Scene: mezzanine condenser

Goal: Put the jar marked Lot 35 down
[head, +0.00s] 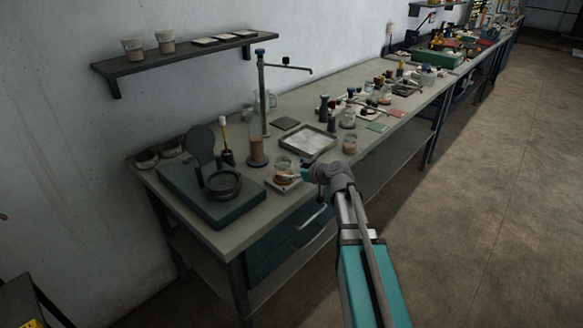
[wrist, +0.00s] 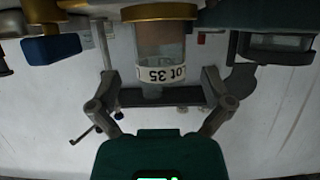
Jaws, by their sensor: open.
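The jar marked Lot 35 (wrist: 160,65) shows upside down in the wrist view, its label facing me, with brownish contents. Its base meets a round brass-coloured plate (wrist: 160,12). My gripper (wrist: 158,82) is open, with one finger on each side of the jar and gaps visible between. In the head view my gripper (head: 304,175) is at the jar's right side, and its fingers are hard to make out.
A dark green device with a round ring (head: 222,184) is left of the jar. A blue-based glass cylinder (head: 257,152) stands behind it. A shallow tray (head: 308,142) and another small jar (head: 350,144) are behind and right. A wall shelf (head: 180,53) hangs above.

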